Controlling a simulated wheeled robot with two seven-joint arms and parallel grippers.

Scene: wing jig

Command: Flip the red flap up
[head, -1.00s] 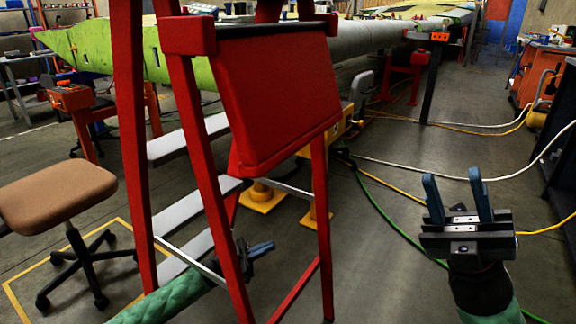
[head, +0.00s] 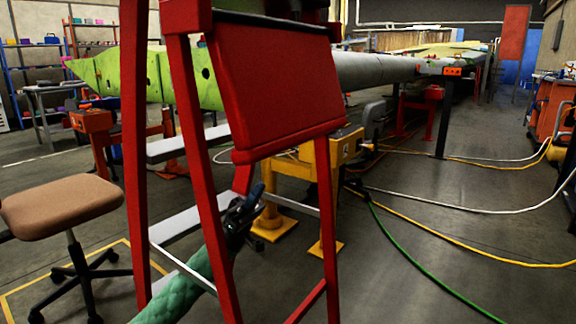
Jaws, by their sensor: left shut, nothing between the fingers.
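The red flap (head: 275,90) is a flat red panel on the red ladder-like stand, in the middle of the head view. It hangs down from the top bar, slightly slanted, with a thick rounded lower edge. My left gripper (head: 258,193) is shut and empty, below the flap's lower left corner and apart from it in the picture. My left arm's green sleeve passes behind the stand's near red leg, which hides part of it. My right gripper is out of view.
The stand's red legs (head: 329,220) and grey steps (head: 184,146) surround my left forearm. A brown stool (head: 60,207) stands at left. A yellow support (head: 297,170) is behind the stand. Hoses and cables, including a green hose (head: 420,262), cross the open floor at right.

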